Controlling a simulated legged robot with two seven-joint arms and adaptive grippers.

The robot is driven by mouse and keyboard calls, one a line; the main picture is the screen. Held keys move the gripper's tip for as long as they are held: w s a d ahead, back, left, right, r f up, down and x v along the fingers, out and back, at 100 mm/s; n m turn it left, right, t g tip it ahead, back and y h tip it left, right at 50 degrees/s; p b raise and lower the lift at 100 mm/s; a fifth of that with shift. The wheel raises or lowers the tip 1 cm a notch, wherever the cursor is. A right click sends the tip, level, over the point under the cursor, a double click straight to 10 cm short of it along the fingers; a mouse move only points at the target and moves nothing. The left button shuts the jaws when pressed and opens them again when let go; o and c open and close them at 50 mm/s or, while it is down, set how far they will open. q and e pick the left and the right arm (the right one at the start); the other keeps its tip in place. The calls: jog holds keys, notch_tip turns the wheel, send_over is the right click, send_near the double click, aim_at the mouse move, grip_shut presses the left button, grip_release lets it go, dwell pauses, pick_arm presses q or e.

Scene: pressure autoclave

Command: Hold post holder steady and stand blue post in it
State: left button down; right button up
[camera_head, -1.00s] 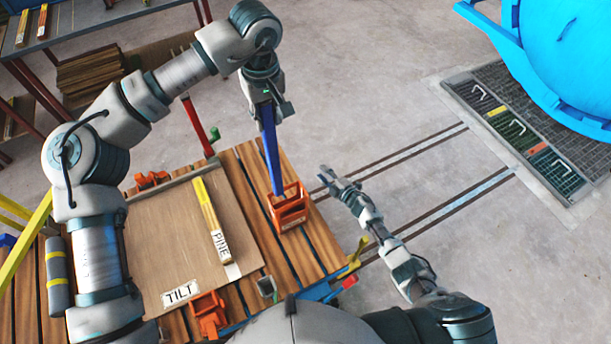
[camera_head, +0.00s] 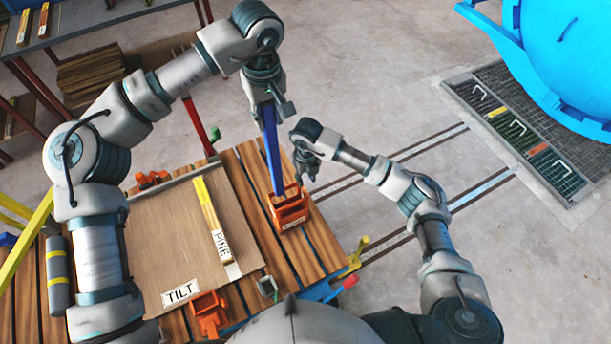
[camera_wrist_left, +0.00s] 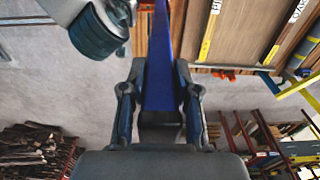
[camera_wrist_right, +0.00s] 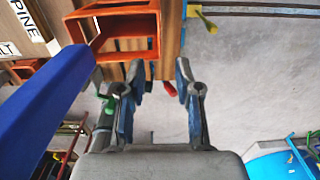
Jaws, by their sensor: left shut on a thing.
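My left gripper (camera_head: 268,102) is shut on the upper part of the blue post (camera_head: 271,148), which also shows between its fingers in the left wrist view (camera_wrist_left: 160,70). The post hangs down, slightly tilted, with its lower end at the orange post holder (camera_head: 292,215). I cannot tell whether that end is inside the holder or just above it. The holder is an open box frame near the table's right edge. My right gripper (camera_head: 308,168) is above and right of the holder, apart from it. In the right wrist view its fingers (camera_wrist_right: 157,85) are spread and empty, with the holder (camera_wrist_right: 118,25) ahead.
A board with a yellow stick marked PINE (camera_head: 211,215) and a TILT label (camera_head: 180,291) lies left of the holder. Orange clamps (camera_head: 209,313) sit on the wooden table. The concrete floor to the right is open, with rails leading to a blue autoclave (camera_head: 570,60).

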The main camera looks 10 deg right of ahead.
aim_at(290, 209)
notch_tip(290, 209, down, 12)
jog(key=shift+r, duration=0.15)
dwell(0.3)
grip_shut()
dwell(1.0)
